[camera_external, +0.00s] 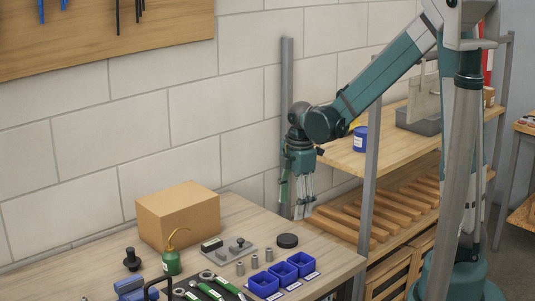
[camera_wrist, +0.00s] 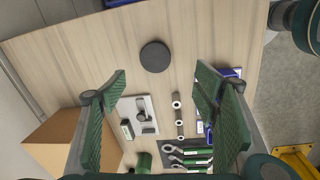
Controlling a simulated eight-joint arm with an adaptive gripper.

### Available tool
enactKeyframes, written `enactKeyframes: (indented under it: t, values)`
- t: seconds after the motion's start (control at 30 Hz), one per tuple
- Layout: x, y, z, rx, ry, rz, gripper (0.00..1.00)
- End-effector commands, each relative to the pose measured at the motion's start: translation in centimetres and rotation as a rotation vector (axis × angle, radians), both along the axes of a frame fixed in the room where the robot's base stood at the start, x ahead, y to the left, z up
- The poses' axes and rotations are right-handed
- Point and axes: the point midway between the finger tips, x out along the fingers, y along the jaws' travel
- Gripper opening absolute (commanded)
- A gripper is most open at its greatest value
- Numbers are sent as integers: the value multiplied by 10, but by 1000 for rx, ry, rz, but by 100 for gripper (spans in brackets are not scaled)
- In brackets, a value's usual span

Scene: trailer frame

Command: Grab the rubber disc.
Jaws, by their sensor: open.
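The rubber disc is a flat, round, black disc (camera_external: 287,241) lying on the wooden workbench (camera_external: 325,262) near its far right edge. In the wrist view the disc (camera_wrist: 155,57) lies flat on the bare wood, ahead of the fingertips and a little left of the midline between them. My gripper (camera_external: 297,203) points down above the back edge of the bench, higher than the disc and apart from it. In the wrist view my gripper (camera_wrist: 160,88) shows two green-padded fingers spread wide with nothing between them.
A cardboard box (camera_external: 178,215), green oil can (camera_external: 171,258), grey plate with a knob (camera_external: 229,249), metal sockets (camera_external: 254,261) and blue bins (camera_external: 283,273) stand near the disc. A wooden shelf rack with a grey post (camera_external: 370,180) stands right of the bench. Bare wood surrounds the disc.

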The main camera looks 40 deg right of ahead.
Motion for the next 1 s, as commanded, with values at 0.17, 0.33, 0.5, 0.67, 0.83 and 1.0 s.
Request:
enactKeyframes:
  t: [0.17, 0.33, 0.5, 0.67, 0.83, 1.0]
  values:
    - [13, 1, -24, -7, 42, 108, 61]
    - [18, 2, -40, -10, 71, 183, 61]
    - [21, 2, -48, -11, 84, 218, 61]
    - [21, 2, -49, -11, 86, 223, 61]
    - [21, 2, -49, -11, 86, 223, 61]
    - [21, 2, -53, -11, 86, 222, 61]
